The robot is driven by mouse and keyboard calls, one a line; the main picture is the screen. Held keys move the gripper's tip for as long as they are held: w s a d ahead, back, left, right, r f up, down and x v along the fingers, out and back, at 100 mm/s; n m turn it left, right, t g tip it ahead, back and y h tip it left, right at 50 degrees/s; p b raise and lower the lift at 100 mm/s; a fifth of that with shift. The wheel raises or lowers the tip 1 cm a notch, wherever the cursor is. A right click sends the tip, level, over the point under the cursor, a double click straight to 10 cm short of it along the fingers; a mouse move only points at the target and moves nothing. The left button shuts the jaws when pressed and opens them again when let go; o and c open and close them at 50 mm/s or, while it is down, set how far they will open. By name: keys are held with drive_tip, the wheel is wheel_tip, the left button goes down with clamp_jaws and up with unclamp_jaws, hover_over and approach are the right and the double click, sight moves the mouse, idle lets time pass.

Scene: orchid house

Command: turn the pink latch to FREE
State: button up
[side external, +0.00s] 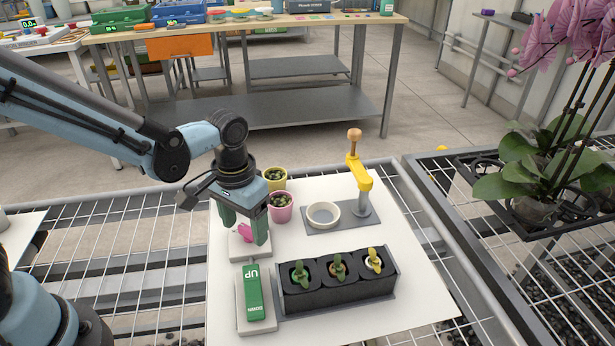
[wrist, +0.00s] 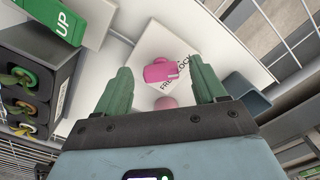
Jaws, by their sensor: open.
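The pink latch (side external: 244,233) sits on a white base plate (side external: 247,249) at the back left of the white board. In the wrist view the latch (wrist: 158,72) shows a wide pink knob with a small pale mark at its right end. Printed words beside it on the plate read FREE and LOCK, partly hidden. I cannot tell which word the latch points to. My gripper (side external: 246,229) points down above the plate, its green fingers open on either side of the latch. In the wrist view the latch lies between the fingertips of my gripper (wrist: 160,68), with clear gaps both sides.
A green switch marked UP (side external: 253,290) stands just in front of the latch plate. A pink pot (side external: 282,212) and a yellow pot (side external: 275,185) stand close behind right. A black planter (side external: 340,290) and a yellow lever press (side external: 359,175) are to the right.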

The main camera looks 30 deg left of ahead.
drive_tip(key=shift+f, duration=0.45)
drive_tip(key=c, duration=1.1)
drive_tip(key=shift+o, duration=0.2)
